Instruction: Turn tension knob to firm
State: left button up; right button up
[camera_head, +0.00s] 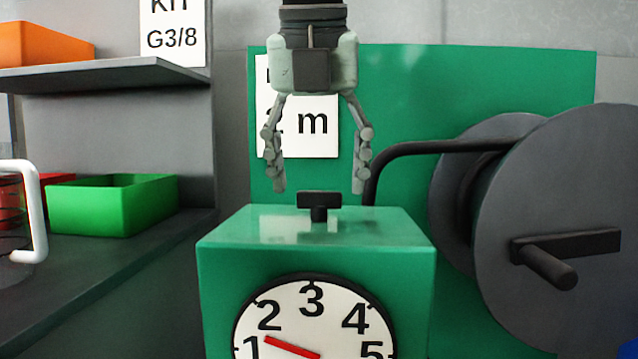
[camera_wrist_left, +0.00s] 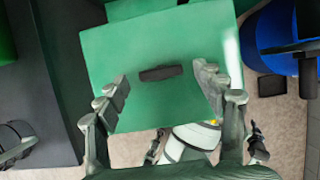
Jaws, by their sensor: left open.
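The tension knob (camera_head: 319,201) is a small black T-shaped handle on top of a green box (camera_head: 225,238). In the head view its crossbar lies left to right. In the left wrist view the knob (camera_wrist_left: 160,73) shows as a dark, slightly tilted bar between the fingers. My left gripper (camera_head: 319,188) points down above the box, open, with one finger on each side of the knob and apart from it. It also shows in the left wrist view (camera_wrist_left: 160,80). No firm marking is readable. I cannot make out my right gripper.
A numbered dial (camera_head: 312,312) with a red pointer between 1 and 2 is on the box's front. A grey reel (camera_head: 560,190) with a crank stands right, beside a bent black arm (camera_head: 430,147). A green bin (camera_head: 112,208) sits on the left shelf.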

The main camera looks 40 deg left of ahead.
pick_arm(q)
jog(key=shift+w+a+f, duration=0.1)
jog(key=shift+w+f, duration=0.1)
jog(key=shift+f, duration=0.4)
jog(key=c, duration=1.2)
jog(key=shift+o, duration=0.2)
